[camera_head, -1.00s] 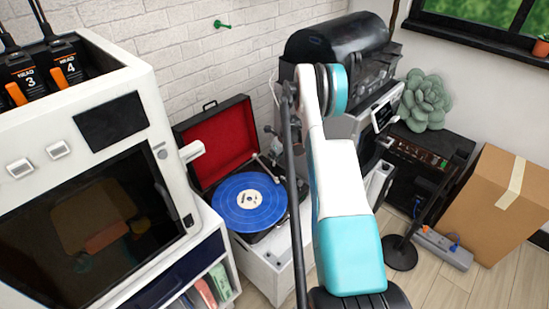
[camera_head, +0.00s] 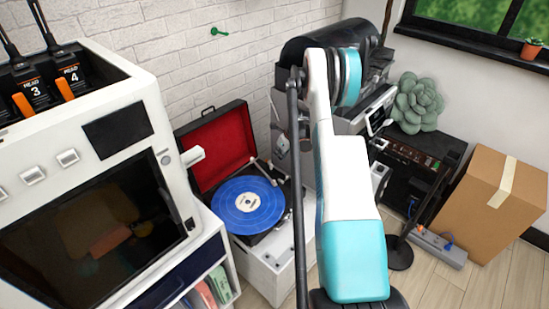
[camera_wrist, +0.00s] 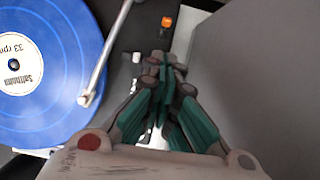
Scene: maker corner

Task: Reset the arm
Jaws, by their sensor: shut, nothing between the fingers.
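My arm, white and teal, rises through the middle of the head view. My gripper is hidden behind it there. In the wrist view my gripper (camera_wrist: 165,72) is shut, its dark fingertips together with nothing between them. It appears over the right edge of a turntable (camera_wrist: 135,60), beside the tonearm. Whether it touches anything below cannot be told. The turntable carries a blue record (camera_head: 247,205) and has an open red-lined lid (camera_head: 216,148). The record also shows at the left of the wrist view (camera_wrist: 60,90).
A large white machine (camera_head: 150,75) with a dark window stands at the left. A dark and silver machine (camera_head: 375,98) stands behind my arm. A cardboard box (camera_head: 490,205), a power strip (camera_head: 440,249) and a black stand base (camera_head: 398,254) are at the right. Some wooden floor between them is clear.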

